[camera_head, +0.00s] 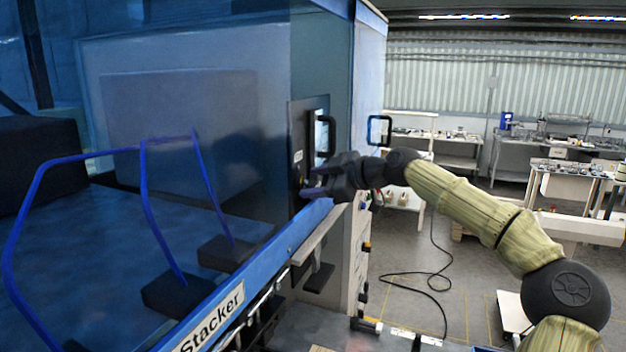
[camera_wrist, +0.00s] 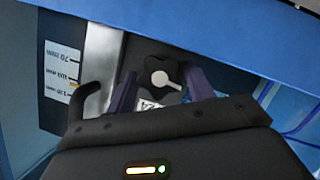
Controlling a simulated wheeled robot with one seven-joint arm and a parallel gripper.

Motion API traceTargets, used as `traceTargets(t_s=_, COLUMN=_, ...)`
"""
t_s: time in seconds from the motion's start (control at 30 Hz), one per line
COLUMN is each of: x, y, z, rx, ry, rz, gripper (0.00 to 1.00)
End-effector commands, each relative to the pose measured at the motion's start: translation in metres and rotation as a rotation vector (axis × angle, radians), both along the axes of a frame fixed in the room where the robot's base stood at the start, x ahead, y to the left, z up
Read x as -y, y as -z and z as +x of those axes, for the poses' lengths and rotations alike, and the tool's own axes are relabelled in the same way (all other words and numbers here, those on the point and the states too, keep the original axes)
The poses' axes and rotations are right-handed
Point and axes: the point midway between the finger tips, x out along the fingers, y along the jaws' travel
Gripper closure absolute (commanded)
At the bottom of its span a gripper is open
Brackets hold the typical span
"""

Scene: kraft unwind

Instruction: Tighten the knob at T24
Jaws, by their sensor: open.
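The knob (camera_wrist: 160,71) at T24 is a black, lobed knob with a light grey round centre and pointer. In the wrist view it sits on a dark panel, with a partly hidden white label (camera_wrist: 147,105) reading "24" upside down below it. My gripper (camera_wrist: 160,83) is open, with one purple finger on each side of the knob. I cannot tell whether the fingers touch it. In the head view my gripper (camera_head: 310,182) reaches the dark panel (camera_head: 298,135) at the machine's corner, and the knob is hard to make out there.
A white scale label (camera_wrist: 66,70) and a metal strip (camera_wrist: 100,60) lie left of the knob. A blue beam (camera_wrist: 215,35) crosses above. In the head view, a black handle (camera_head: 325,135) is just above my gripper, and a blue "Stacker" rail (camera_head: 250,270) runs below left.

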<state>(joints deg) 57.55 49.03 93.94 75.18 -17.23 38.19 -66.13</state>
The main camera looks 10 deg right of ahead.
Motion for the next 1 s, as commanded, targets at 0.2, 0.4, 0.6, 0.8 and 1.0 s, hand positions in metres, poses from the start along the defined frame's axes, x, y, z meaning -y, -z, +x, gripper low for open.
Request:
traceTargets(t_s=0.2, x=-0.0067, y=0.0032, z=0.0071, rx=0.002, ry=0.001, rz=0.0, gripper=0.48)
traceTargets(t_s=0.4, x=-0.0065, y=0.0033, z=0.007, rx=0.002, ry=0.001, rz=0.0, gripper=0.5)
traceTargets(t_s=0.6, x=-0.0065, y=0.0032, z=0.0068, rx=0.001, ry=0.0, rz=-0.001, gripper=0.79)
traceTargets(t_s=0.8, x=-0.0066, y=0.0032, z=0.0068, rx=-0.006, ry=0.001, rz=0.004, gripper=0.79)
traceTargets(t_s=1.0, x=-0.0068, y=0.0035, z=0.0072, rx=-0.047, ry=0.0, rz=0.031, gripper=0.79)
